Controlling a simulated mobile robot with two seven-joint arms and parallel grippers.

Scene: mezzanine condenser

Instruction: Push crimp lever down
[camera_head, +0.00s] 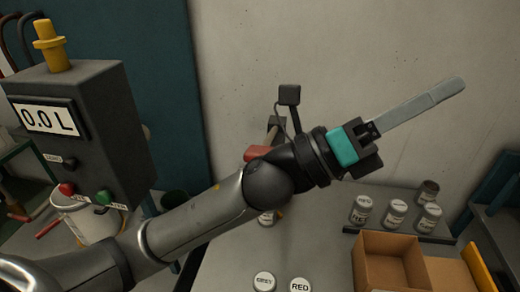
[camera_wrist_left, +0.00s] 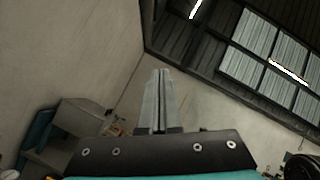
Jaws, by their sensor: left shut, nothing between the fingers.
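My left gripper (camera_head: 458,86) has its long grey fingers shut together with nothing between them. It points up and to the right in front of the bare wall. The left wrist view also shows the closed fingers (camera_wrist_left: 160,75), aimed toward the upper wall and ceiling. Behind my left forearm is a bench device with a dark square-topped upright (camera_head: 289,95) and a red part (camera_head: 257,153). My arm hides most of it, so I cannot tell which part is the crimp lever. The gripper is apart from it, to its right. My right gripper is not in view.
A dark dispenser (camera_head: 95,120) reading 0.0 L stands at left above a white bucket (camera_head: 82,222). Several jars (camera_head: 396,212) stand behind an open cardboard box (camera_head: 372,262) at right.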

